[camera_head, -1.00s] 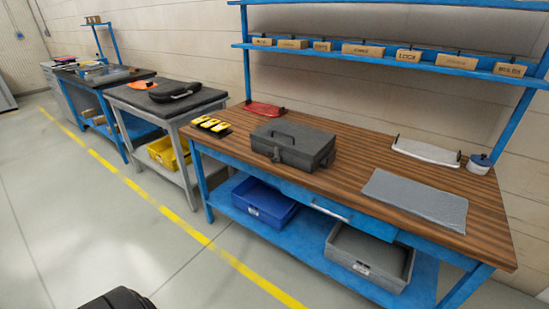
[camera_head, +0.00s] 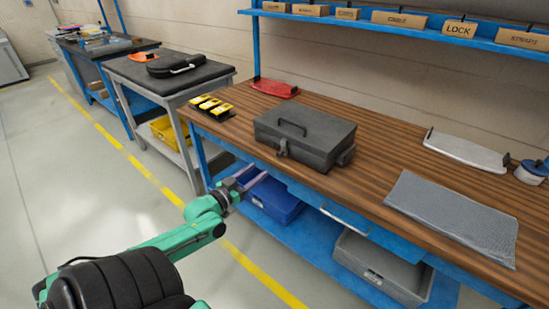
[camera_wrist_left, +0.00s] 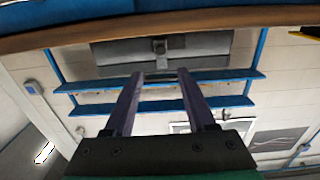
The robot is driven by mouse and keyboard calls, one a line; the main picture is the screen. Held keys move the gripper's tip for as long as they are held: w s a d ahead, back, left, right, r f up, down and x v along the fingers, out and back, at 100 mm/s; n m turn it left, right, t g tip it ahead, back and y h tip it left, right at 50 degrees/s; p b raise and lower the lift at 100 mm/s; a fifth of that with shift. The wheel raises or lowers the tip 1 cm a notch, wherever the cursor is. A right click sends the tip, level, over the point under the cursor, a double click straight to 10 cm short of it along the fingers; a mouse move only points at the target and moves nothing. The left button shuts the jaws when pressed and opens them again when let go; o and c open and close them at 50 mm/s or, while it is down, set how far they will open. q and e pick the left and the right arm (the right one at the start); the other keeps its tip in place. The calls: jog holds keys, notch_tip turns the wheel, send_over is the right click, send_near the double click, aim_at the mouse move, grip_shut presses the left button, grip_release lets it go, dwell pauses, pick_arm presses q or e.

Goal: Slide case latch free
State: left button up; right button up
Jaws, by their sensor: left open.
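A dark grey case (camera_head: 318,140) lies shut on the wooden workbench (camera_head: 385,152), with a handle (camera_head: 290,125) on its lid. A latch (camera_head: 283,148) sits on its front face below the handle. In the left wrist view the case (camera_wrist_left: 205,45) appears upside down, with the latch (camera_wrist_left: 160,46) near its middle. My left gripper (camera_head: 253,181) is open and empty, in front of the bench edge, lower than the case and apart from it. In the left wrist view its two fingers (camera_wrist_left: 160,75) point towards the latch. My right gripper is not in view.
A grey mat (camera_head: 455,218) lies at the right of the bench, and yellow items (camera_head: 210,106) stand at its left end. A blue bin (camera_head: 275,200) and a grey bin (camera_head: 380,268) sit on the lower shelf. The floor in front is open.

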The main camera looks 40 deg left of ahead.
aim_at(278, 156)
pick_arm(q)
jog(key=w, duration=0.4)
jog(key=w+b, duration=0.1)
jog(key=w, duration=0.4)
jog(key=shift+w+a+f, duration=0.1)
jog(key=shift+f, duration=0.1)
jog(key=shift+w, duration=0.45)
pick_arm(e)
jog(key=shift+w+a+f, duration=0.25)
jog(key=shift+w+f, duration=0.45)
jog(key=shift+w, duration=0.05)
pick_arm(q)
jog(key=c, duration=0.9)
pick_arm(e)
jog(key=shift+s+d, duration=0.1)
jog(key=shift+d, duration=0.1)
